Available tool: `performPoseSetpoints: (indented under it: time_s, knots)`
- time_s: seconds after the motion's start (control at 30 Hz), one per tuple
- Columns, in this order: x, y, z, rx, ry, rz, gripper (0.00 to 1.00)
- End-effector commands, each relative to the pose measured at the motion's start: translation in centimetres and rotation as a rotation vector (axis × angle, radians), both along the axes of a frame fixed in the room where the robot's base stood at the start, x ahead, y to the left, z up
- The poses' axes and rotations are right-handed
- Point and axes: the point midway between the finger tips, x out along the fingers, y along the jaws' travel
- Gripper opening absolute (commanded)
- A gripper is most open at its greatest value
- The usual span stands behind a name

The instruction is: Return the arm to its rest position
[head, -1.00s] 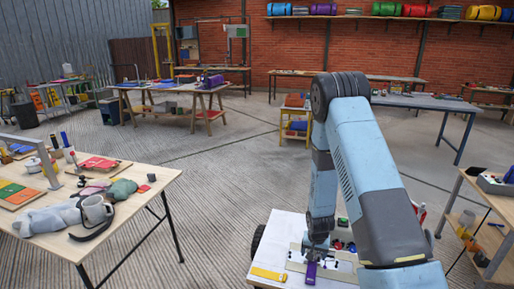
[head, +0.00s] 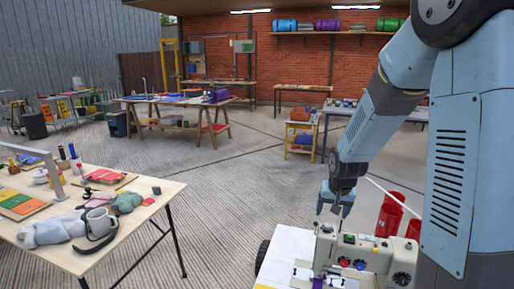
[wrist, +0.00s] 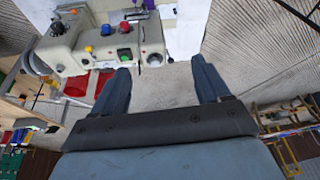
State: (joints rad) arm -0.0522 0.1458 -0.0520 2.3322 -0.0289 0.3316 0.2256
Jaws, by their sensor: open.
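My arm (head: 385,110) is raised and bent on the right of the head view, with its forearm slanting down to the left.
A white surface (head: 285,255) lies under the box. Red containers (head: 392,215) stand behind it. Open floor (head: 235,185) lies between the tables.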

Motion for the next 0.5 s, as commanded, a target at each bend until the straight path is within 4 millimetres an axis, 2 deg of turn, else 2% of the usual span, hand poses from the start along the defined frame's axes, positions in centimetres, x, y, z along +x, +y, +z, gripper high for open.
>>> performPoseSetpoints:
  time_s: [0.03,0.2,0.5]
  knots:
    - [-0.7,0.0,1.5,0.0,-0.012,0.005,0.76]
    - [-3.3,0.0,5.7,-0.003,-0.033,0.03,0.76]
    - [-8.9,0.0,11.9,-0.013,-0.071,0.073,0.76]
